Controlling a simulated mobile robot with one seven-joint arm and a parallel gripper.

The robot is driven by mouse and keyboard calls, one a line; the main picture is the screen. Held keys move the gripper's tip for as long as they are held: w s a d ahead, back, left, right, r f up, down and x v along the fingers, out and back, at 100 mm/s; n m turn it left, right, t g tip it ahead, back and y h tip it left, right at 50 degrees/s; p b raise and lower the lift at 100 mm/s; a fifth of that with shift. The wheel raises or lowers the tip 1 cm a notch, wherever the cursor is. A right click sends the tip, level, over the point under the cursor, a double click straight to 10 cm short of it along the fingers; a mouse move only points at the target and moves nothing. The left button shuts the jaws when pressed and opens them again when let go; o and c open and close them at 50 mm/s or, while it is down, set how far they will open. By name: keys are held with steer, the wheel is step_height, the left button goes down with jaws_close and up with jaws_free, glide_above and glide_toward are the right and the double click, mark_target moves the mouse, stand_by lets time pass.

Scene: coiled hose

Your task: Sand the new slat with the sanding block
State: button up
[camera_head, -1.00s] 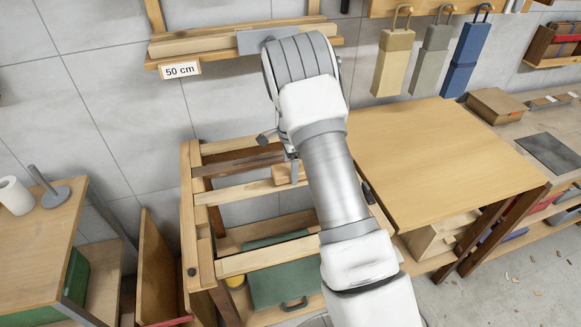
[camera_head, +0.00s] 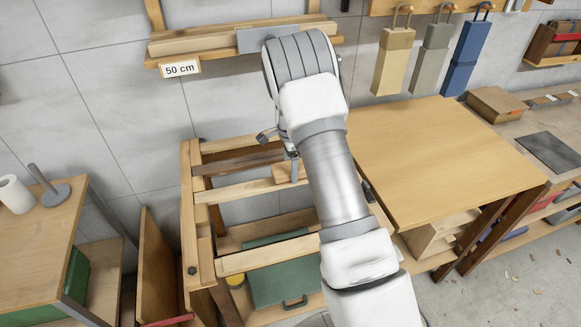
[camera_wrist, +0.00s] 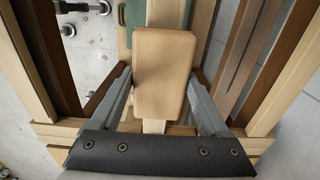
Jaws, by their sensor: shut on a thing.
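The sanding block is a plain tan wooden block (camera_wrist: 165,72) held between the two fingers of my gripper (camera_wrist: 160,92). In the head view the block (camera_head: 281,173) shows just beside my gripper (camera_head: 293,168), partly hidden by my arm. Below it a pale slat (camera_head: 240,191) runs across the wooden frame. In the wrist view this slat (camera_wrist: 153,127) passes lengthwise under the block, which covers its middle. The block appears to lie on or just above the slat; I cannot tell whether they touch.
The wooden frame (camera_head: 188,225) also carries a dark slat (camera_head: 235,163) behind and a pale one (camera_head: 262,259) in front. A green case (camera_head: 285,287) lies low in the frame. A bare tabletop (camera_head: 440,160) stands right.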

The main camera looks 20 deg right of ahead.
mark_target(282, 168)
steer(key=shift+f+b, duration=0.45)
steer(key=shift+f, duration=0.2)
stand_by(0.3)
steer(key=shift+a+r, duration=0.15)
steer(key=shift+a, duration=1.35)
steer(key=shift+a+f, duration=0.15)
steer(key=shift+a, duration=1.4)
steer(key=shift+a+f, duration=0.1)
steer(key=shift+a, duration=2.9)
steer(key=shift+d+r, duration=0.2)
steer(key=shift+d, duration=1.35)
steer(key=shift+d+f+b, duration=0.2)
steer(key=shift+d+b, duration=0.25)
steer(key=shift+d, duration=2.75)
